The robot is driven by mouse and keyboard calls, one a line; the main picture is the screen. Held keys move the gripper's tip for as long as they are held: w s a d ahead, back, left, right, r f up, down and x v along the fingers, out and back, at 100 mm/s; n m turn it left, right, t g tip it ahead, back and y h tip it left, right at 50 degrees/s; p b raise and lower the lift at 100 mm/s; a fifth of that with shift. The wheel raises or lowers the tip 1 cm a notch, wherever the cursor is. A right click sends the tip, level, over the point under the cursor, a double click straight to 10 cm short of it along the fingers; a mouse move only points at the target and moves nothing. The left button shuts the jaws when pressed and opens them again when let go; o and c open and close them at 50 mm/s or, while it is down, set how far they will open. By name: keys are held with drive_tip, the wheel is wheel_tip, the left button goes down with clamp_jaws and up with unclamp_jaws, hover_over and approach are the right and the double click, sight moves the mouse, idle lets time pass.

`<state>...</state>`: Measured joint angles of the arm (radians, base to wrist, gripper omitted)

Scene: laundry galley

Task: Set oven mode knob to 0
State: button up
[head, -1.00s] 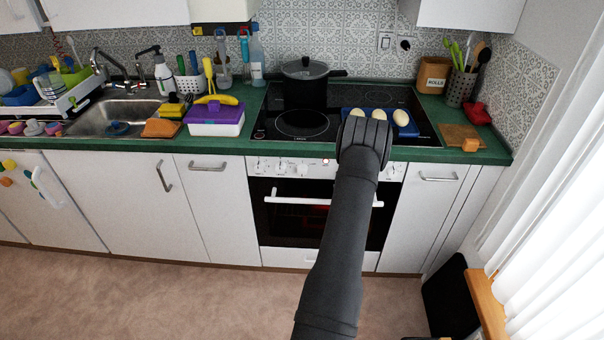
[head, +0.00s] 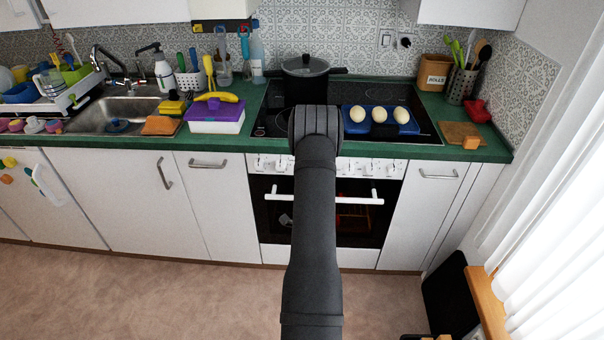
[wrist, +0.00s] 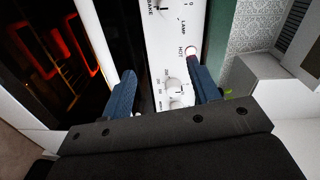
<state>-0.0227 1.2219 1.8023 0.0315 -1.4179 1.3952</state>
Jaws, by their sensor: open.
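The white oven control panel (head: 272,165) runs along the front below the hob, with several knobs. My arm covers its middle in the head view, and my fingertips are hidden there. In the wrist view the panel (wrist: 160,45) runs top to bottom. One knob (wrist: 174,10) near the top has BAKE and LAMP printed around it; I take it for the oven mode knob. Its pointer is unclear. Another knob (wrist: 175,88), with small numbers, shows between the two fingers of my gripper (wrist: 163,88). My gripper is open, with nothing visibly held. A red light (wrist: 191,52) marked HOT lies between the knobs.
The oven door handle (head: 355,200) sticks out below the panel, and the oven interior (wrist: 60,45) glows red. On the hob stand a black pot (head: 306,78) and a blue tray (head: 409,127) with white egg-like things. The floor (head: 180,290) in front is clear.

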drive_tip(key=s+a+r+m, duration=0.2)
drive_tip(key=s+a+m, duration=0.3)
drive_tip(key=s+m, duration=0.25)
drive_tip(key=w+m, duration=0.1)
drive_tip(key=w, duration=1.7)
drive_tip(key=shift+f, duration=0.2)
drive_tip(key=shift+d, duration=0.1)
drive_tip(key=c, duration=1)
